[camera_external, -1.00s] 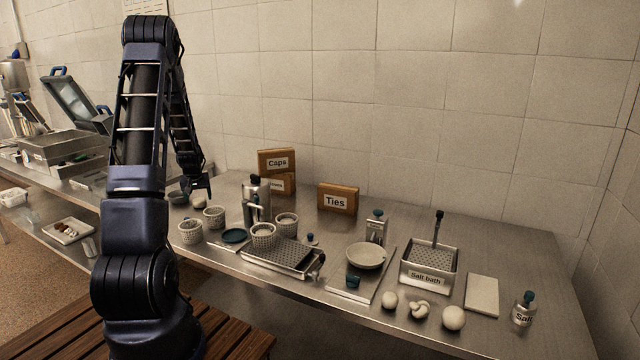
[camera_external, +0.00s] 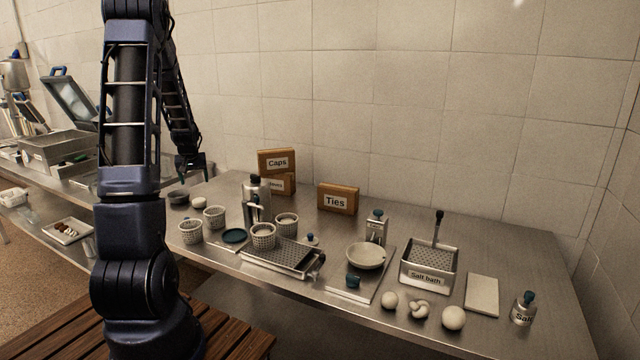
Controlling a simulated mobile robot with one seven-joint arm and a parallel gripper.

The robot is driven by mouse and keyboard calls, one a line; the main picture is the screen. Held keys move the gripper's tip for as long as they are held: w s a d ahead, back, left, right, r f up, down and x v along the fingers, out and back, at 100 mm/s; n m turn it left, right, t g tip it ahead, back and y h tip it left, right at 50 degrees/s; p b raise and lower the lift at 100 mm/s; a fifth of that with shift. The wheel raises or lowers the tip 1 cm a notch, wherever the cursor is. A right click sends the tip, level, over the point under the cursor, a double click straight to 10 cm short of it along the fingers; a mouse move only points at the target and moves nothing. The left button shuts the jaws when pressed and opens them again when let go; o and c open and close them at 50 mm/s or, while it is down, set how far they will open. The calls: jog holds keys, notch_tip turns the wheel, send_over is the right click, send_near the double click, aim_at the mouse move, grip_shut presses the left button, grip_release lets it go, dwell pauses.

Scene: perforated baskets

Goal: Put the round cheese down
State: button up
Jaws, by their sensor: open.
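A white round cheese (camera_external: 199,202) rests on the steel table near its back left, beside a dark grey bowl (camera_external: 178,197). My gripper (camera_external: 191,176) is open and empty, above the cheese and a little to its left in the picture, with a clear gap between them. Its fingers are small and dark in this view. Two other white balls lie at the front right of the table, a smaller one (camera_external: 389,301) and a larger one (camera_external: 453,317), with a knotted white piece (camera_external: 420,309) between them.
Perforated baskets (camera_external: 214,217) stand right of and in front of the cheese. A metal bottle (camera_external: 257,200), a drain tray (camera_external: 283,257), a scale bowl (camera_external: 365,256) and the salt bath (camera_external: 429,262) stand further right. Boxes labelled Caps (camera_external: 277,162) and Ties (camera_external: 338,199) stand behind.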

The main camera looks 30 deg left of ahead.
jog(key=s+d+r+m+t+h, duration=0.15)
jog(key=s+d+r, duration=0.25)
jog(key=d+r, duration=0.6)
jog(key=s+d+r+m, duration=0.3)
jog(key=d+r, duration=0.4)
jog(key=d, duration=0.8)
jog(key=s+d+r+m+h, duration=0.1)
jog(key=s+d+r+m, duration=0.1)
jog(key=s+d, duration=0.6)
jog(key=s+d+r+m, duration=0.2)
jog(key=s+d, duration=0.6)
jog(key=s, duration=0.5)
jog(key=shift+s+d+h, duration=0.2)
jog(key=shift+d+h, duration=0.1)
jog(key=shift+h, duration=0.05)
